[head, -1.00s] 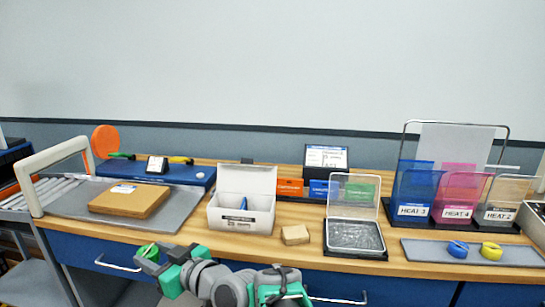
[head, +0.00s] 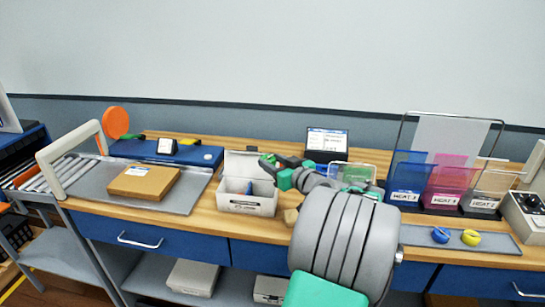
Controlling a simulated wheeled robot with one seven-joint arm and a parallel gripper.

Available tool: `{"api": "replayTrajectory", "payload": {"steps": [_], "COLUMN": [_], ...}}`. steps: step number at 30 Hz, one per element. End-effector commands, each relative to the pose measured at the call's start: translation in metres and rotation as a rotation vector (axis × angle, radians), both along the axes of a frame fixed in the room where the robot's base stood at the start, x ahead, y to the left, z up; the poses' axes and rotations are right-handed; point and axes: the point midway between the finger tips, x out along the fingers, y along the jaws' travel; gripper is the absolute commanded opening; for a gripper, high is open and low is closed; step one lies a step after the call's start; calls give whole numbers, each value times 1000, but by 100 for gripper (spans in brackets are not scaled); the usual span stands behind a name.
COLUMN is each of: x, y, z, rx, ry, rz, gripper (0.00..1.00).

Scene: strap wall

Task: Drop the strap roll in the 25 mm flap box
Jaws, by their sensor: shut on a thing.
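The white flap box (head: 247,208) stands on the wooden bench with its lid open at the back and a blue item inside. The print on its front label is too small to read. My gripper (head: 268,161) is over the right rear of the box, at about lid height, and is shut on a small green thing, which looks like the strap roll (head: 264,158). The roll is small and partly covered by the fingers. I cannot tell whether it is directly above the box opening.
A brown parcel (head: 143,182) lies on the grey mat at left. Blue (head: 440,235) and yellow (head: 470,237) rolls lie on a tray at right.

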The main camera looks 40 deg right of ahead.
Motion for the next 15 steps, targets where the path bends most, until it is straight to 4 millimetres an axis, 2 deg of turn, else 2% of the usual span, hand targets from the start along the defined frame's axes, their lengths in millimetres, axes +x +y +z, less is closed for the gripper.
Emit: {"api": "replayTrajectory", "payload": {"steps": [1, 6, 15], "x": [0, 0, 0], "y": [0, 0, 1], "z": [-12, -35, -40], "rx": [2, 2, -1], "ry": [0, 1, 0], "rz": [0, 0, 0], "gripper": [3, 3, 3]}}
